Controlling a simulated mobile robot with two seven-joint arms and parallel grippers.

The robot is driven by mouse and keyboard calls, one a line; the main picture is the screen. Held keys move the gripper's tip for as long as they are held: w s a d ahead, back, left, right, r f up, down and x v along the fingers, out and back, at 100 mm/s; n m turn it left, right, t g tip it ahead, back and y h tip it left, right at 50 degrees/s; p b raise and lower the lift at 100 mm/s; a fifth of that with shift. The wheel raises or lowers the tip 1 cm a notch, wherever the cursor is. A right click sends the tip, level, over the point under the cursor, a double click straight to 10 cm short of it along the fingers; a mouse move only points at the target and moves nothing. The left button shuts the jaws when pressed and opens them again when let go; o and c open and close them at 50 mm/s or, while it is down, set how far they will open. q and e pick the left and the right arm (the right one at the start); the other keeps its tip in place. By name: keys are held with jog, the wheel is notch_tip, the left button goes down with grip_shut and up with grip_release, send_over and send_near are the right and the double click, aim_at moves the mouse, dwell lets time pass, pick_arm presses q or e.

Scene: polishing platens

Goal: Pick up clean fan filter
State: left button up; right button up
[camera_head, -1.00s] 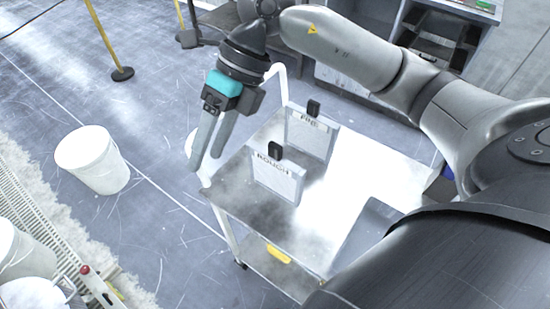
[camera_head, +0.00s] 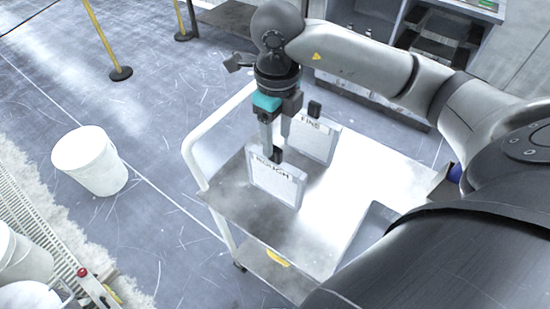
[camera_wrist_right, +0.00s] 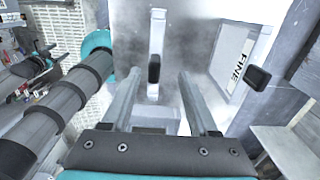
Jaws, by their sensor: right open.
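Two framed white filter panels stand upright on a cart (camera_head: 228,206). The nearer panel, marked ROUGH (camera_head: 274,184), has a black knob on its top edge. The farther panel, marked FINE (camera_head: 314,142), has a similar black knob (camera_head: 314,109). My right gripper (camera_head: 276,148) is open, pointing down just over the top of the ROUGH panel. In the right wrist view the ROUGH panel's black knob (camera_wrist_right: 154,68) shows between the open fingers (camera_wrist_right: 160,76), and the FINE panel (camera_wrist_right: 232,60) is to the right. Contact with the knob cannot be told. My left gripper is not in view.
A white bucket (camera_head: 90,161) stands on the floor left of the cart. More white buckets (camera_head: 24,260) are at the lower left. A yellow post (camera_head: 106,40) stands at the upper left. The cart's white rail (camera_head: 190,160) rises at its left end.

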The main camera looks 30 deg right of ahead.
aim_at(275, 157)
jog(key=shift+s+a+f, duration=0.15)
jog(key=shift+a+f, duration=0.05)
jog(key=shift+f, duration=1.35)
jog(key=shift+s+a+f, duration=0.1)
jog(key=shift+a+f, duration=0.05)
jog(key=shift+f, duration=1.35)
jog(key=shift+c, duration=0.3)
grip_shut()
